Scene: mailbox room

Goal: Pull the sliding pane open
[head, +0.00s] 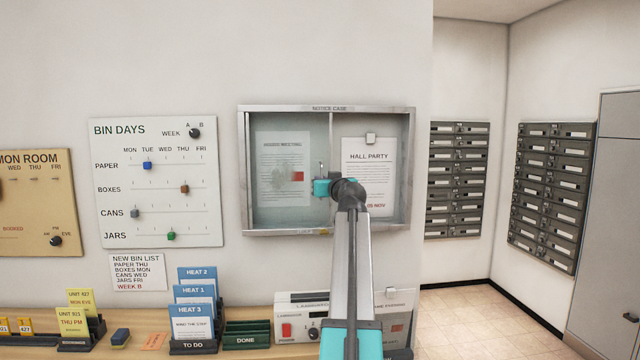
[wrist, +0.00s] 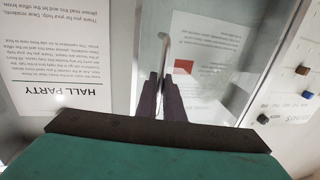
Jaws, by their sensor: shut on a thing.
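The notice case (head: 327,108) hangs on the wall with a silver frame. Its sliding pane (head: 262,200) is a tinted sheet over the left half, with a pale notice and a red square showing behind it. A slim metal pull handle (head: 321,168) stands near the pane's right edge. My gripper (head: 320,187) is shut on this handle; the wrist view shows the dark fingers (wrist: 160,100) closed together around the lower part of the bar (wrist: 163,50). The pane (wrist: 215,85) lies right of the fingers there. The fingers hide the gripped part.
A Bin Days board (head: 155,205) is on the wall to the left. Mailboxes (head: 456,180) stand at right.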

